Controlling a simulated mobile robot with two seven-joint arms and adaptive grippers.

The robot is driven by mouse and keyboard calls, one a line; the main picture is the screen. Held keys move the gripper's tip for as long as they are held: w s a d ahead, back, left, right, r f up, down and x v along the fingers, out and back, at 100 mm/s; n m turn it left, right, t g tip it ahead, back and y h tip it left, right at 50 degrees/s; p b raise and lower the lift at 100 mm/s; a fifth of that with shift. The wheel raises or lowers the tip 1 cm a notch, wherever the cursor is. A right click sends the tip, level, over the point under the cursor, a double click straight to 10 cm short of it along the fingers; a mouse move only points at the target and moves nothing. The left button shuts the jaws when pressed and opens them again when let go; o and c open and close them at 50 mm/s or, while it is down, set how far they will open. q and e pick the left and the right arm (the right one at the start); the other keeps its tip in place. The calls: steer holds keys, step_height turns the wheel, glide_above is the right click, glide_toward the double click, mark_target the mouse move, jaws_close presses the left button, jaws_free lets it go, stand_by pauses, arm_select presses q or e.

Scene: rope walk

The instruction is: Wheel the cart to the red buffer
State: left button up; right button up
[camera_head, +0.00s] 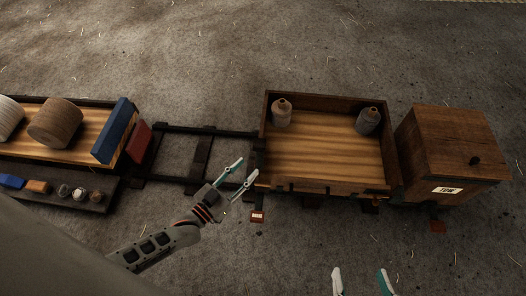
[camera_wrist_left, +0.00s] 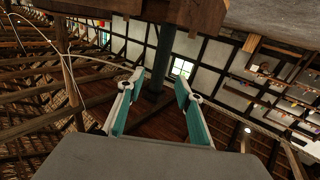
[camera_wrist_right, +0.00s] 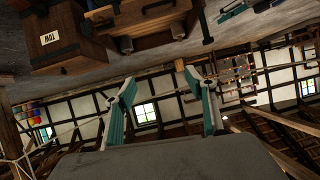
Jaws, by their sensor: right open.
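The wooden cart (camera_head: 325,155) stands on the dark rails, with two grey-brown jars (camera_head: 281,113) (camera_head: 367,121) upright at its back corners. The red buffer (camera_head: 138,140) is at the left end of the track, against a blue board (camera_head: 114,131). A stretch of open rails (camera_head: 201,155) lies between cart and buffer. My left gripper (camera_head: 248,169) is open and empty just at the cart's front left corner; contact cannot be told. My right gripper (camera_head: 361,282) is open and empty, in front of the cart at the bottom edge; it also shows in the right wrist view (camera_wrist_right: 157,80).
A closed wooden box labelled TOW (camera_head: 460,145) stands right beside the cart's right end. On the left, a wooden bench (camera_head: 85,120) holds large spools (camera_head: 56,122), with small items on a dark ledge (camera_head: 100,206).

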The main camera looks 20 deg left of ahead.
mark_target(257, 157)
arm_select(q)
steer(key=b+x, duration=0.1)
steer(key=x, duration=0.6)
steer(key=shift+w+d+r, duration=0.1)
steer(key=shift+w+r, duration=0.05)
steer(key=shift+w, duration=0.2)
arm_select(e)
steer(key=shift+s+a+m, duration=0.25)
steer(key=shift+a+m, duration=0.45)
steer(key=shift+a, duration=0.15)
arm_select(q)
jaws_close()
